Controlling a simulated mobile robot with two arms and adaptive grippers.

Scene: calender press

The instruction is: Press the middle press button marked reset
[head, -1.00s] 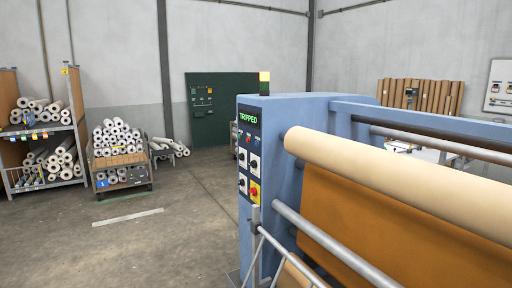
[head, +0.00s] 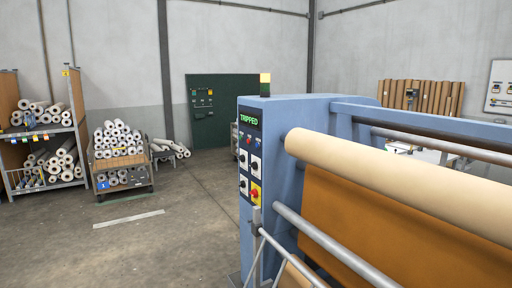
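The blue press (head: 300,110) stands at the right, with a narrow control panel (head: 249,160) on its end face. A dark display (head: 249,120) at the panel's top reads TRIPPED in green. Just below it is a row of small press buttons (head: 249,139); their markings are too small to read. Under the row are black knobs (head: 255,163) on white plates and a red knob on a yellow plate (head: 255,195). Neither of my grippers is in view.
A metal rail (head: 262,240) and rollers stick out at the panel's lower right. Open concrete floor (head: 190,215) lies left of the press. A cart of rolls (head: 122,178), a rack (head: 75,150) and a green cabinet (head: 225,110) stand farther back.

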